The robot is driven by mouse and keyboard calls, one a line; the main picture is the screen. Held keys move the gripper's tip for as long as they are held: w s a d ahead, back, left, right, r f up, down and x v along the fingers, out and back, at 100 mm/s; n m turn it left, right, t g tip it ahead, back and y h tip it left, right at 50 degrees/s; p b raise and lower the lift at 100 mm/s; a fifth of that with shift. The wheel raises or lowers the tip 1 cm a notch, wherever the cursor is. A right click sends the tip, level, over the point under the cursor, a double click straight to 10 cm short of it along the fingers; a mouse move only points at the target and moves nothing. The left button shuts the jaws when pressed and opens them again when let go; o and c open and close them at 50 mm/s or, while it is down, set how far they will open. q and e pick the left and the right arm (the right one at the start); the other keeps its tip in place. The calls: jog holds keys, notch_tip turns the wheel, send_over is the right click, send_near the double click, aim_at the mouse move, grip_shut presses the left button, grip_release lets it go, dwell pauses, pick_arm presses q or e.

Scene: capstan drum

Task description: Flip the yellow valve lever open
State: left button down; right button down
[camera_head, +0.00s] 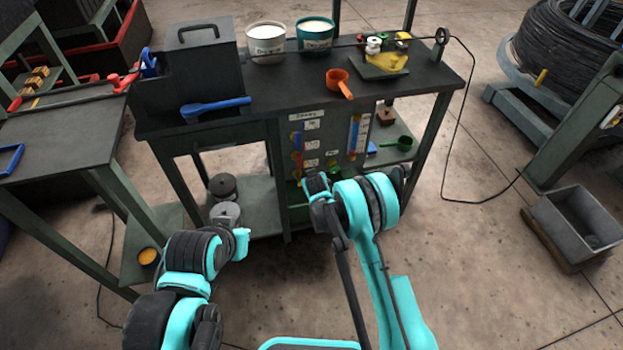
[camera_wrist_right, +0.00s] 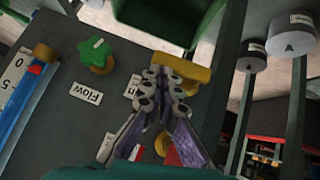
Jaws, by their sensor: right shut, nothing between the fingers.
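The yellow lever (camera_wrist_right: 182,67) shows in the right wrist view as a short yellow bar on the dark panel (camera_wrist_right: 62,135). My right gripper (camera_wrist_right: 164,82) is shut and empty, with its fingertips right at the lever's near edge. I cannot tell whether they touch it. In the head view the same panel (camera_head: 345,118) is on the front of the workbench, and my right arm hides its lower part. My left arm is in the lower left of the head view, but its gripper cannot be made out.
A green star knob (camera_wrist_right: 95,52) and a blue-edged gauge (camera_wrist_right: 25,100) sit left of the lever. A green bin (camera_wrist_right: 170,22) is just beyond it. Weights (camera_wrist_right: 290,35) stand to the right. An orange scoop (camera_head: 338,82) lies on the bench top (camera_head: 290,90).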

dwell(0.7)
jog(key=s+d+r+p, duration=0.2)
jog(key=s+r+p, duration=0.3)
jog(key=r, duration=0.6)
jog(key=shift+s, duration=0.9)
